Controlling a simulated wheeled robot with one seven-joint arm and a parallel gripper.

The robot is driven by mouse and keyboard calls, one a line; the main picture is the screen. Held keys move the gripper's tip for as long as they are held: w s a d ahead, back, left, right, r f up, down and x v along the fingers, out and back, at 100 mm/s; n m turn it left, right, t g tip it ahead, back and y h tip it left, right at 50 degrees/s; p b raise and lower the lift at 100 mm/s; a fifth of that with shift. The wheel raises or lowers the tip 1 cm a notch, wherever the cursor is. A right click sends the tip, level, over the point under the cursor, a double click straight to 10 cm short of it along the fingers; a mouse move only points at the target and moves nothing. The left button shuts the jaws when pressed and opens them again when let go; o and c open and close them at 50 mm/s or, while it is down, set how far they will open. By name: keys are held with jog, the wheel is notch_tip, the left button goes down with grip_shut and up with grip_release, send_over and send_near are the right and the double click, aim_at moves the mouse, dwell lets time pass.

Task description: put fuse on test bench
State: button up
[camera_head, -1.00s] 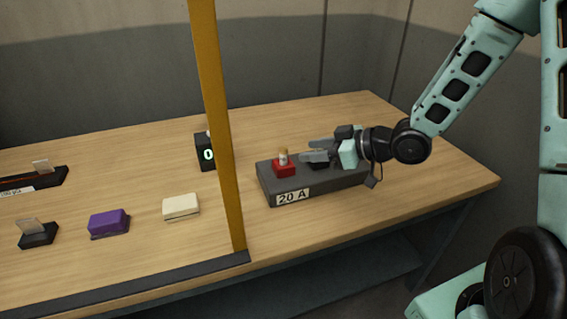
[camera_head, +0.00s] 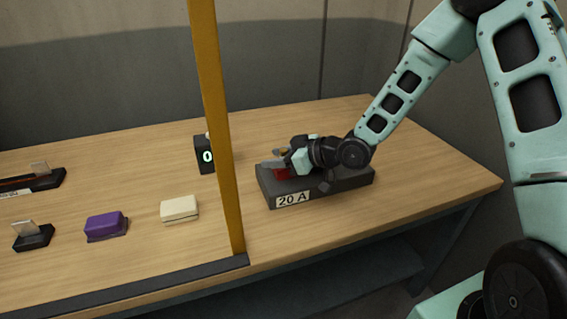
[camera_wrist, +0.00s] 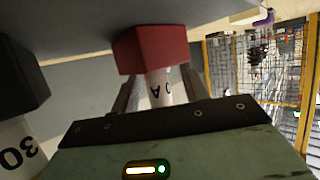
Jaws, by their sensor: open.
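A white fuse (camera_wrist: 157,88) with dark lettering, partly readable as an A, stands in a red socket (camera_wrist: 155,50) in the wrist view. The red socket (camera_head: 284,174) sits on a dark grey block (camera_head: 340,183) labelled "20 A". My gripper (camera_head: 274,158) is open, with one finger on each side of the fuse. I cannot tell whether the fingers touch it. In the head view the fuse is hidden by my gripper. I cannot tell which thing is the test bench.
A yellow post (camera_head: 220,130) stands left of the block, near a black display box (camera_head: 203,155) reading 0. A cream box (camera_head: 179,208), a purple box (camera_head: 106,226) and black holders (camera_head: 34,238) lie farther left on the wooden table (camera_head: 420,165). The table's right end is clear.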

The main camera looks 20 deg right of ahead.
grip_shut()
jog(key=shift+r, duration=0.1)
